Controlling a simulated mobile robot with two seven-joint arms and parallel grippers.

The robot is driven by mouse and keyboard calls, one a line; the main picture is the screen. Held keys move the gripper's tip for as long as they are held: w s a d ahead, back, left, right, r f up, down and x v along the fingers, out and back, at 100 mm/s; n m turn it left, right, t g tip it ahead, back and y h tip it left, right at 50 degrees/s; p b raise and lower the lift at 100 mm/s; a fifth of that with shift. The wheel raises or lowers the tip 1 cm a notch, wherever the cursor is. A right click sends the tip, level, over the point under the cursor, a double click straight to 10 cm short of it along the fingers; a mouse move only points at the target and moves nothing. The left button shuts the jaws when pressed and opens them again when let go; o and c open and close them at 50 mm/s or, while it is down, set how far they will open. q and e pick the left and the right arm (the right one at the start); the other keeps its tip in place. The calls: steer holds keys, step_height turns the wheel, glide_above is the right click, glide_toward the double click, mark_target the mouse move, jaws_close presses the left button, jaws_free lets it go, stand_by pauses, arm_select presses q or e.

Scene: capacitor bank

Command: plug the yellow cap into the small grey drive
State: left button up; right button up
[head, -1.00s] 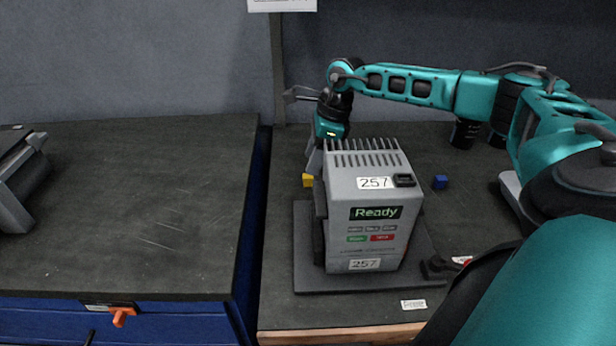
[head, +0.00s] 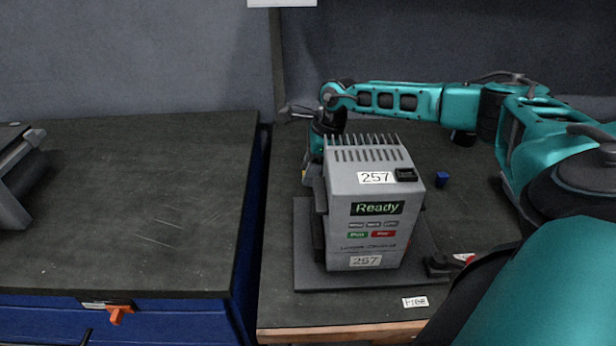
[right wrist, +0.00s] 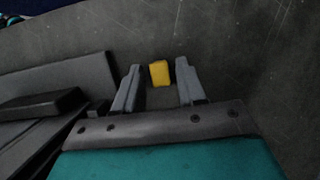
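The small grey drive (head: 366,222) stands upright on a dark base plate (head: 310,276), its lit "Ready" panel and 257 labels facing me. My right gripper (head: 310,172) reaches down behind its left rear edge, and its fingers are mostly hidden in the head view. In the right wrist view the yellow cap (right wrist: 159,73) lies on the dark bench top between the two open fingertips (right wrist: 158,70), with a gap on each side. In the head view only a sliver of the cap (head: 304,174) shows. My left gripper is not in view.
A blue block (head: 441,179) lies right of the drive. A "Free" label (head: 414,302) is at the bench front. A gap separates this bench from the left bench (head: 130,210), which is mostly bare, with a grey device (head: 12,170) at its left edge. A wall stands behind.

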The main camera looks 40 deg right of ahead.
jaws_close()
step_height(320, 180, up, 20)
steer(key=p, duration=0.3)
stand_by(0.4)
steer(key=shift+a+r+p, duration=0.1)
steer(key=shift+p, duration=0.2)
